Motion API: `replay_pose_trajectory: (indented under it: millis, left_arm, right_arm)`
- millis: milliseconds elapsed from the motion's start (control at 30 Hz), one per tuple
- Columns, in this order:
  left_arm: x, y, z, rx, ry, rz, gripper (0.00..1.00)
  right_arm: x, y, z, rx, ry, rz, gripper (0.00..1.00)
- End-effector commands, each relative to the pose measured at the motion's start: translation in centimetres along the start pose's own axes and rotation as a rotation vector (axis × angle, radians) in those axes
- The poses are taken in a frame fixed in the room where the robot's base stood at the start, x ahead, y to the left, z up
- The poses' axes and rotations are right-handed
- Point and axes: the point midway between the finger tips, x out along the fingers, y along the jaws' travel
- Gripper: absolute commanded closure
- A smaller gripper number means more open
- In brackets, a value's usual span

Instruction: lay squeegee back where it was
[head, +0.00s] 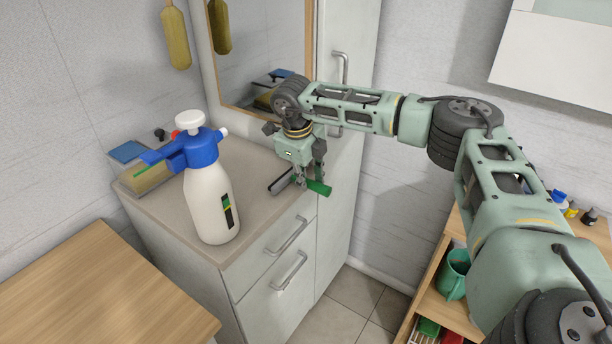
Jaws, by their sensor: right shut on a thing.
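The squeegee (319,188) shows a green handle and a dark and grey part reaching left over the cabinet top. My right gripper (311,181) points down and is shut on the squeegee. The squeegee is at the right end of the cabinet top (255,220), close to the tall cabinet; I cannot tell whether it touches the top. The fingers hide part of it. My left gripper is not in view.
A white spray bottle with a blue head (208,195) stands left of the squeegee. A mirror (255,60) is at the back. A wooden table (90,295) stands front left, a shelf with a green mug (454,272) at right.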

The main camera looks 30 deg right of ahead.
Motion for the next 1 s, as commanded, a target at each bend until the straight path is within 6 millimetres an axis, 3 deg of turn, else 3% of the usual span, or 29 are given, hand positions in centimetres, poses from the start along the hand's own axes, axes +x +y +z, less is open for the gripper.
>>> replay_pose_trajectory:
  millis: [267,300,533,867,1000]
  left_arm:
    - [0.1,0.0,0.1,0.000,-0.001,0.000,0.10]
    - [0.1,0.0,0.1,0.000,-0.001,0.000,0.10]
    - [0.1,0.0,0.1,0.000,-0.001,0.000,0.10]
    - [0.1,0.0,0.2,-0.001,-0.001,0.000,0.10]
    - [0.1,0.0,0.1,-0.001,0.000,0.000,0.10]
  right_arm:
    - [0.1,0.0,0.0,0.000,-0.001,0.000,1.00]
    - [0.1,0.0,0.0,0.000,-0.001,0.000,0.80]
    - [0.1,0.0,0.0,0.000,-0.001,0.000,0.60]
    - [0.0,0.0,0.0,0.000,0.000,0.000,0.59]
    - [-1.4,0.0,0.1,0.000,-0.003,0.000,0.59]
